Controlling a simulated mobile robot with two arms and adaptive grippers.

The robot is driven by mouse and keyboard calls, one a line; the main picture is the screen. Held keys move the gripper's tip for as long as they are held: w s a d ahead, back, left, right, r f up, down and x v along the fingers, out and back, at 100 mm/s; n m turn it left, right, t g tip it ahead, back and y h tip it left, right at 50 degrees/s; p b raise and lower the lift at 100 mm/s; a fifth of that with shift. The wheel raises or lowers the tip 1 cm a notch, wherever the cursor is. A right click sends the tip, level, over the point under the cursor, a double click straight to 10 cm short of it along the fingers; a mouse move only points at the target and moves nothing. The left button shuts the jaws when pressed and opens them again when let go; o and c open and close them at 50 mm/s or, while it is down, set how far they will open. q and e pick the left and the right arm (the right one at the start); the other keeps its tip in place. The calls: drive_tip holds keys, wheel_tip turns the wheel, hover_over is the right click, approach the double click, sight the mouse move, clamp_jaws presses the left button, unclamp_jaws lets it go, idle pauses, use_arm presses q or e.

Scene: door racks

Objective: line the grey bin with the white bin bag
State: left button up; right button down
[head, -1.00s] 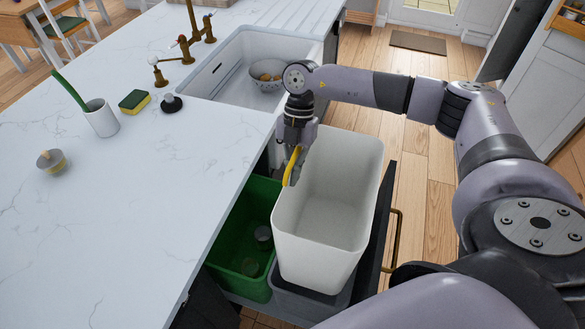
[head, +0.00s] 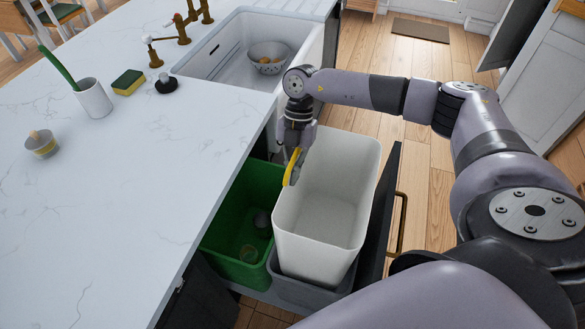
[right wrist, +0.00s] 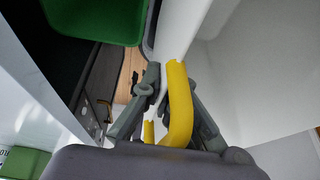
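The white bin bag (head: 325,235) stands open, like a tall box with a wide mouth. Its lower end is inside the grey bin (head: 292,292), and most of it stands above that bin's rim. My right gripper (head: 292,168) points down at the bag's left rim. In the right wrist view its yellow fingers (right wrist: 165,105) are at the white wall of the bag (right wrist: 182,28) and appear shut on it; the far finger is mostly hidden. My left gripper is not in view.
A green bin (head: 235,225) with some items inside stands left of the grey bin, in the pulled-out drawer with its dark front (head: 383,215). The white countertop (head: 120,190) borders it on the left, with a sponge (head: 128,82), a cup (head: 93,100) and the sink (head: 225,60).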

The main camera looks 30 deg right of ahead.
sight(292, 212)
drive_tip(key=shift+f+b, duration=5.75)
drive_tip(key=shift+f, duration=4.2)
drive_tip(key=c, duration=1.7)
unclamp_jaws()
drive_tip(key=shift+r, duration=0.1)
wheel_tip(292, 212, up, 20)
drive_tip(key=p, duration=1.8)
